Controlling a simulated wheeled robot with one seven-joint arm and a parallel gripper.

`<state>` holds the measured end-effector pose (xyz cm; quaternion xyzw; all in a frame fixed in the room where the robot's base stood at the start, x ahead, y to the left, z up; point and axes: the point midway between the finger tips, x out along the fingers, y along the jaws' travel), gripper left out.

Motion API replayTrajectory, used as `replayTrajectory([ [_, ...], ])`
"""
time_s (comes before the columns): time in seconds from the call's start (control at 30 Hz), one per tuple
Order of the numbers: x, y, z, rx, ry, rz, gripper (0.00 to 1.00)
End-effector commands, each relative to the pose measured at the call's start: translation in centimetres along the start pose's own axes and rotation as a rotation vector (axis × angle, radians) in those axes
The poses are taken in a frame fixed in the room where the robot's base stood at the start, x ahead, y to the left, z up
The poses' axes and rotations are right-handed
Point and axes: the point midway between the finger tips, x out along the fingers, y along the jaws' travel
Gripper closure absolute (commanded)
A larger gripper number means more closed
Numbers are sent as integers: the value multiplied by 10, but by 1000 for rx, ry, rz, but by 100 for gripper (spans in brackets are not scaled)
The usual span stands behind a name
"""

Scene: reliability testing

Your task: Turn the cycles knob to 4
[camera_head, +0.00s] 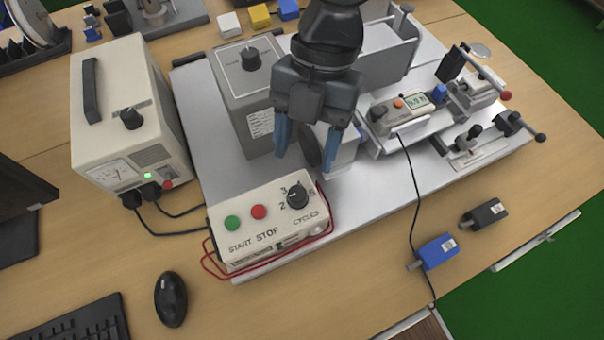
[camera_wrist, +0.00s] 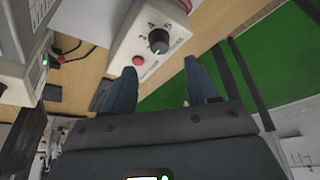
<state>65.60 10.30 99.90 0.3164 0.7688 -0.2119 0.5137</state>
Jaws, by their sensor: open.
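The cycles knob (camera_head: 297,197) is a round black knob at the right end of the top of a cream control box (camera_head: 240,252). Numbers 2 and 3 show at its left; its exact setting is too small to read. The box also has a green START button (camera_head: 232,223) and a red STOP button (camera_head: 258,212). My gripper (camera_head: 308,150) is open and empty, with blue fingers, above and behind the box, apart from the knob. In the wrist view the knob (camera_wrist: 158,41) shows beyond and between the fingertips of my gripper (camera_wrist: 163,75).
A cream power supply (camera_head: 125,110) with a lit green lamp stands at the left. A grey box with a dial (camera_head: 250,85) stands behind the control box. A red cable (camera_head: 325,215) loops around the control box. A test fixture (camera_head: 405,108) is at the right.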

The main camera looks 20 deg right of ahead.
Motion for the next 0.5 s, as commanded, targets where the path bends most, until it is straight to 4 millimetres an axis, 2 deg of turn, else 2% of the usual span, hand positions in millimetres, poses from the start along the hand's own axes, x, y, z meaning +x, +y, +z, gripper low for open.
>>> replayTrajectory([
  [0.5,66,0,-1,2,1,-1,41],
])
